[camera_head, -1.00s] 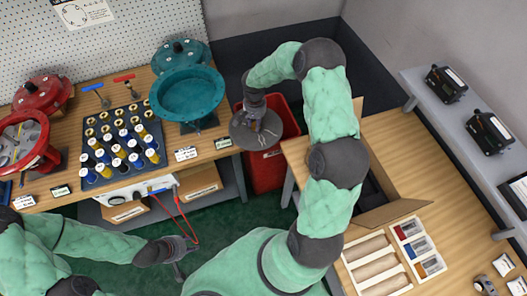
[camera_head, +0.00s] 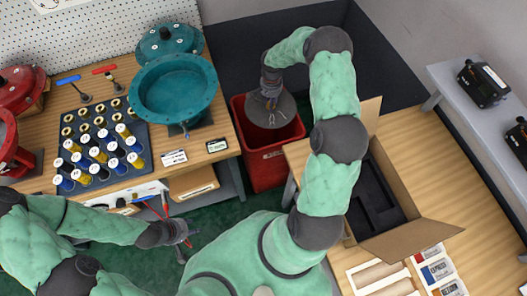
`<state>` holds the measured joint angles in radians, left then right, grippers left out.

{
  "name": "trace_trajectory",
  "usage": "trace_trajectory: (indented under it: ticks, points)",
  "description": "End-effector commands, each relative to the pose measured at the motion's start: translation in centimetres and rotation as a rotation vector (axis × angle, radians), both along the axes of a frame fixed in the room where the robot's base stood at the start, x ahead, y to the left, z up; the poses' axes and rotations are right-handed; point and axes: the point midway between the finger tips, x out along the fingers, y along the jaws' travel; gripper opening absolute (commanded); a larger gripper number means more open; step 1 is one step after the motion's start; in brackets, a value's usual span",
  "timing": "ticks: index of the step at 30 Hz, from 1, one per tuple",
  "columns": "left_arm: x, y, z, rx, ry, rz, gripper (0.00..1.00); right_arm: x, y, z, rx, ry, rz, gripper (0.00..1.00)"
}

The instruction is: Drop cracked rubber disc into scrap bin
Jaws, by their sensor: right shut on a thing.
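A dark grey round disc (camera_head: 280,110), the rubber disc, hangs from my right gripper (camera_head: 270,98), which is shut on its edge. The disc is over the open mouth of the red scrap bin (camera_head: 265,165), which stands on the floor between the two benches. It covers part of the bin's opening, and its height above the rim is hard to judge. Any crack is too small to make out. My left gripper (camera_head: 187,241) looks open and empty, low in front of the left bench.
The right bench (camera_head: 450,200) carries an open cardboard box (camera_head: 410,205) close to my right arm.

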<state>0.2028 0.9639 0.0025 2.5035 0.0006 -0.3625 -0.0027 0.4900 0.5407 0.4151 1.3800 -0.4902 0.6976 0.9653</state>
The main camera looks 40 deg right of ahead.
Motion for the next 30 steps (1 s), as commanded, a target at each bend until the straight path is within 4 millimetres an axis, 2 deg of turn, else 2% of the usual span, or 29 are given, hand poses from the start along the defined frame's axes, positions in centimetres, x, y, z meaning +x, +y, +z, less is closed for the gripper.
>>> trace_trajectory:
  ticks: [1, 3, 13, 24, 30]
  points:
    - [0.0, 0.0, -1.1, 0.0, 0.0, 0.0, 0.4, 0.0, 0.0, -1.1, 0.0, -0.001, 0.0, 0.0]
    - [0.0, 0.0, -1.6, 0.0, 0.0, 0.0, 0.4, 0.0, 0.0, -1.5, 0.0, -0.001, 0.0, 0.0]
    - [0.0, 0.0, -2.3, 0.0, -0.001, 0.0, 0.4, 0.0, 0.0, -2.7, 0.0, -0.001, 0.0, 0.0]
    - [0.0, 0.0, -4.2, 0.0, 0.0, 0.0, 0.4, 0.0, 0.0, -6.6, 0.0, 0.0, 0.0, 0.0]
    - [0.0, 0.0, -4.7, 0.0, 0.0, 0.0, 0.4, 0.0, 0.0, -7.7, 0.0, -0.001, -0.001, 0.0]
